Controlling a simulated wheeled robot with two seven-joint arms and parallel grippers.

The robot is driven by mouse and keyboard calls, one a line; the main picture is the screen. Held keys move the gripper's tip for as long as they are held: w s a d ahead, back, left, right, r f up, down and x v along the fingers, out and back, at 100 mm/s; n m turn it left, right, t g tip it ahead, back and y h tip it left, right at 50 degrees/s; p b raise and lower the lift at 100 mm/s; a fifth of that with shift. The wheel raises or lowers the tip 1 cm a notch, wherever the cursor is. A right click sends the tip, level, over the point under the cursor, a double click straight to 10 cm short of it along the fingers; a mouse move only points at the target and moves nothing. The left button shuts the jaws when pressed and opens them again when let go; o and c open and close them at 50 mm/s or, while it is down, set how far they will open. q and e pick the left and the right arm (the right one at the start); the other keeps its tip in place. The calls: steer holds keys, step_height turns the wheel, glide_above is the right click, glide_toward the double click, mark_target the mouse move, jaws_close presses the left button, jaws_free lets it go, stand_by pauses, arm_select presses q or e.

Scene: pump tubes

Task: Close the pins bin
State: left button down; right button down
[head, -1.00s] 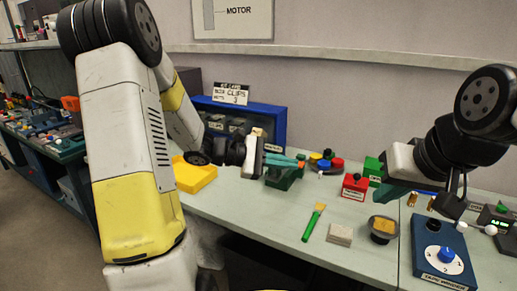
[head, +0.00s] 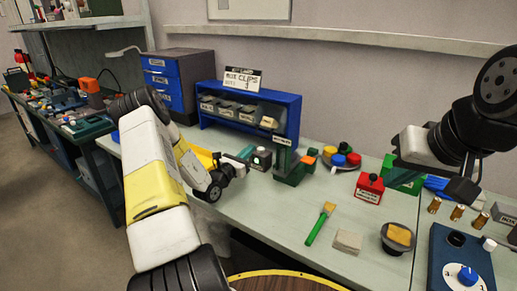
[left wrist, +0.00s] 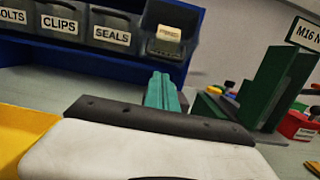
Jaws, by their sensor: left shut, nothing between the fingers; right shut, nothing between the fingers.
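The blue bin rack (head: 289,122) stands at the back of the bench with a row of grey bins. In the left wrist view the bins are labelled bolts, clips (left wrist: 59,27) and seals (left wrist: 110,36). The rightmost bin (left wrist: 166,45) is tilted outward, its cream label turned upward and too blurred to read; it also shows in the head view (head: 268,122). My left gripper (head: 247,152) is shut and empty, in front of and below this bin, its teal fingers (left wrist: 164,92) apart from it.
A green stand (head: 290,165) is close to the right of my left gripper. A red box (head: 368,188), brush (head: 320,223) and blue winder box (head: 462,262) are further right. A drawer cabinet (head: 178,80) stands at left.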

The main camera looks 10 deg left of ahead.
arm_select(q)
steer(key=x, duration=0.5)
steer(key=shift+w+d, duration=0.15)
steer(key=shift+w, duration=0.2)
steer(key=shift+r, duration=0.2)
arm_select(e)
steer(key=shift+d, duration=0.15)
